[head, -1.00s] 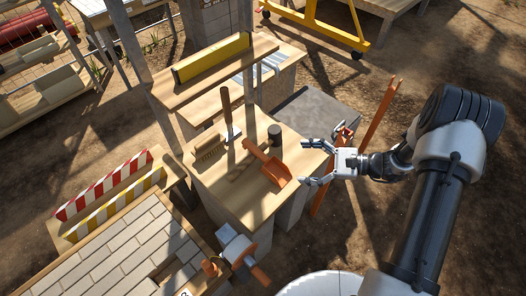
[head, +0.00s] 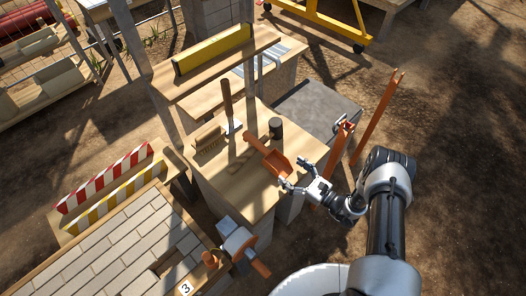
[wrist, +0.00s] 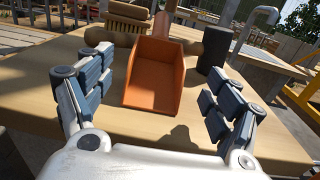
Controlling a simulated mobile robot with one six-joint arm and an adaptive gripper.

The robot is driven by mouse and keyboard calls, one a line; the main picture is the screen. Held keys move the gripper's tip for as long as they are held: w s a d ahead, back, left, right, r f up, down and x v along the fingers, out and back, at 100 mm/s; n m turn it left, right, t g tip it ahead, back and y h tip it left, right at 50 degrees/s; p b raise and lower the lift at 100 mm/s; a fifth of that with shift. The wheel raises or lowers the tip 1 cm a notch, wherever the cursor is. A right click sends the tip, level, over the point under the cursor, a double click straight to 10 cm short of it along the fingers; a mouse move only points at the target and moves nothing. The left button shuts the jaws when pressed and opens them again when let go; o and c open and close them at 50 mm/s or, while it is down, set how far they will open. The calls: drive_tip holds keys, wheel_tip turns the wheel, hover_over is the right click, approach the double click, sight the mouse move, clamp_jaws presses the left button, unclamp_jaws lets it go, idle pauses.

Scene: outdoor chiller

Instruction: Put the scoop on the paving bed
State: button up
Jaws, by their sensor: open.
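An orange scoop (head: 277,163) lies on the wooden workbench (head: 245,200), its open end toward my gripper and its handle pointing away. In the wrist view the scoop (wrist: 155,75) lies between and beyond my fingers. My gripper (head: 294,174) is open and empty at the bench's right edge, close to the scoop's mouth; the wrist view also shows its spread fingers (wrist: 155,95). The paving bed (head: 110,240), with pale blocks in a wooden frame, is at the lower left. It has a dark gap near its right end.
A black cylinder (head: 276,129) stands right beside the scoop. A brush (head: 209,137) and a wooden-handled tool (head: 229,105) are behind it. A shelf with a yellow level (head: 212,50) overhangs the back. Striped barriers (head: 105,180) line the bed's far side. A clamp-like tool (head: 240,245) sits between bench and bed.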

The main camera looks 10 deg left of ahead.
sight(269, 155)
drive_tip(key=b+x, duration=0.1)
drive_tip(key=x, duration=0.8)
drive_tip(key=shift+s+a, duration=0.1)
drive_tip(key=shift+a, duration=0.1)
drive_tip(key=shift+r, duration=0.1)
drive_tip(key=c, duration=1.3)
